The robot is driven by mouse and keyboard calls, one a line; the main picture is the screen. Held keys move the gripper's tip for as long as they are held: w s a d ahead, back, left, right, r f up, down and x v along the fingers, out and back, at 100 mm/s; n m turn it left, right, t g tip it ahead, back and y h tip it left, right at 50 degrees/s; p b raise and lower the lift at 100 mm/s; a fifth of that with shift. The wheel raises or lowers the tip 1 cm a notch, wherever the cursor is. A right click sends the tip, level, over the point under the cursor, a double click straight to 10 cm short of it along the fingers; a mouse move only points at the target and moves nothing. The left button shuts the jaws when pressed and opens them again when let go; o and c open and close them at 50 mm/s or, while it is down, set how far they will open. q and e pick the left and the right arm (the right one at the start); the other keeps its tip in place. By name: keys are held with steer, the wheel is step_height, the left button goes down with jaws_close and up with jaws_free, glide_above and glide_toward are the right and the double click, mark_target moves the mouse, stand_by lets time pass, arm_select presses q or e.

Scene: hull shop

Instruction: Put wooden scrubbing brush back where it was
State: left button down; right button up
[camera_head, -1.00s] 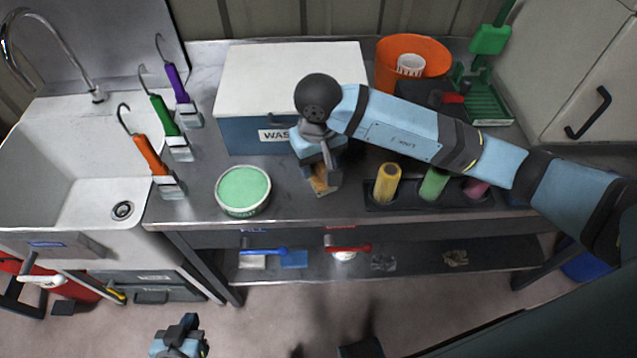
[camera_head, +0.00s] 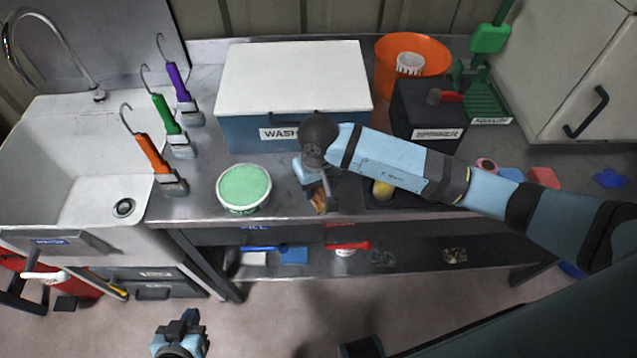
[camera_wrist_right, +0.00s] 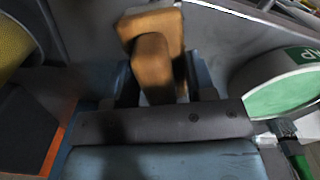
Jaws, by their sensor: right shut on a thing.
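The wooden scrubbing brush (camera_head: 318,201) is brown and held in my right gripper (camera_head: 317,188), over the front part of the steel counter in the head view. In the right wrist view the brush (camera_wrist_right: 153,50) sits between the two fingers of the right gripper (camera_wrist_right: 155,85), which are shut on it. I cannot tell whether the brush touches the counter. My left gripper (camera_head: 181,338) is low at the bottom of the head view, away from the counter; its fingers are too small to judge.
A green-topped round tub (camera_head: 243,189) stands left of the brush. Behind is a white-lidded wash box (camera_head: 292,80). A dark holder with a yellow roll (camera_head: 383,190) is to the right, partly under my arm. A spinner box (camera_head: 428,112) and orange bucket (camera_head: 386,68) stand further back.

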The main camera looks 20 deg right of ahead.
steer(key=o, duration=0.9)
steer(key=shift+f, duration=0.1)
steer(key=shift+r+p, duration=0.25)
steer(key=shift+p, duration=0.1)
steer(key=shift+r, duration=0.35)
step_height(320, 180, up, 11)
steer(key=shift+r+b, duration=0.1)
steer(key=shift+b, duration=1.15)
